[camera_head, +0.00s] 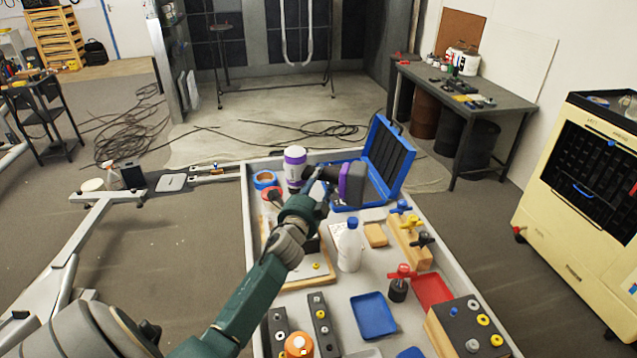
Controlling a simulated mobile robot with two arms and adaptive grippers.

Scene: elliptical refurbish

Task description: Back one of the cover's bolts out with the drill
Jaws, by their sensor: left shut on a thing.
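My left gripper (318,187) is shut on the drill over the back left of the workbench. My right gripper is not in view.
The bench (352,277) holds an open blue case (388,160), a white bottle (349,247), a blue tray (373,315), a red tray (432,292) and a bolt block (470,325). A cream cabinet (540,200) stands at right. Cables lie on the floor behind.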

